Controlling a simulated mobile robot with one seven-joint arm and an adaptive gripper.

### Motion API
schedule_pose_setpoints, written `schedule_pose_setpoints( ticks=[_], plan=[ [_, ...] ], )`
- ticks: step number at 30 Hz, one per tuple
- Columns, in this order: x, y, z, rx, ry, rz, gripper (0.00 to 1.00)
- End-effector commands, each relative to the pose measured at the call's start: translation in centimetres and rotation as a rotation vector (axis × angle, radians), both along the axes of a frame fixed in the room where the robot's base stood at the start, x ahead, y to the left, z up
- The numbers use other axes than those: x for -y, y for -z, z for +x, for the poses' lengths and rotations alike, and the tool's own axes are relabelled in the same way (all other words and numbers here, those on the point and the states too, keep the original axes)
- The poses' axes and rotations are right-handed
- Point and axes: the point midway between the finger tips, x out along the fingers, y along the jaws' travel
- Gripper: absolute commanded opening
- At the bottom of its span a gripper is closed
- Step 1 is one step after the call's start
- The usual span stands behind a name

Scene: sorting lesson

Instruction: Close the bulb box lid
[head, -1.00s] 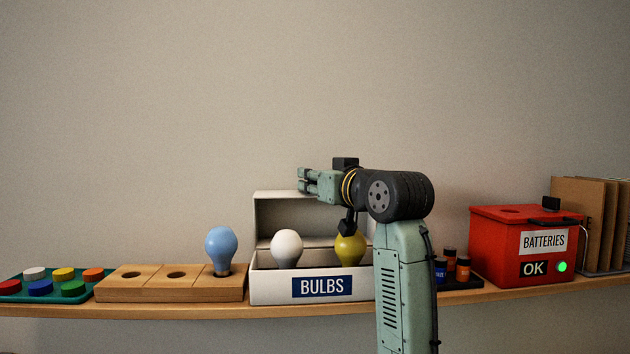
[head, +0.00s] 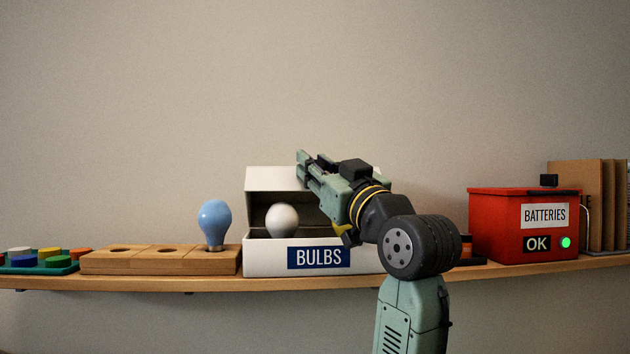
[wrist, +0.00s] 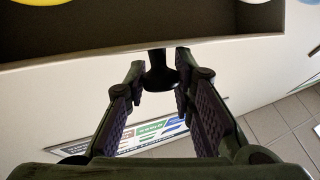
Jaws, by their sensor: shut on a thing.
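The white bulb box (head: 262,262) with the blue BULBS label stands on the shelf. Its lid (head: 270,179) is raised above the box, open, with a pale front lip facing me. A white bulb (head: 282,220) and a yellow bulb (head: 341,232) are in the box; my arm hides most of the yellow one. My gripper (head: 308,163) is at the lid's upper edge, its fingers pointing up and left. In the wrist view, my gripper (wrist: 160,88) is shut around a black knob (wrist: 159,74) on the lid's edge.
Left of the box are a wooden block (head: 160,261) holding a blue bulb (head: 214,221), and a green tray (head: 35,266) of coloured discs. On the right stand a red BATTERIES box (head: 500,225) and brown boards (head: 590,205). The wall space above is clear.

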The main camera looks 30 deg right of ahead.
Motion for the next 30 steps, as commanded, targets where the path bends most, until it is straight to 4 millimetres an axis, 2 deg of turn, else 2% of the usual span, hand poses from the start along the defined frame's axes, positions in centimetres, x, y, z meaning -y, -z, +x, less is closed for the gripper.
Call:
schedule_pose_setpoints(
  ticks=[1, 8, 18, 30],
  plan=[
    [-0.3, 1.5, -0.5, 0.047, -0.005, -0.019, 0.0],
    [-1.3, 3.2, -2.5, 0.231, -0.003, -0.111, 0.0],
    [-2.2, 6.3, -4.3, 0.219, -0.002, -0.107, 0.0],
    [-2.6, 8.7, -4.9, 0.211, -0.005, -0.104, 0.0]
  ],
)
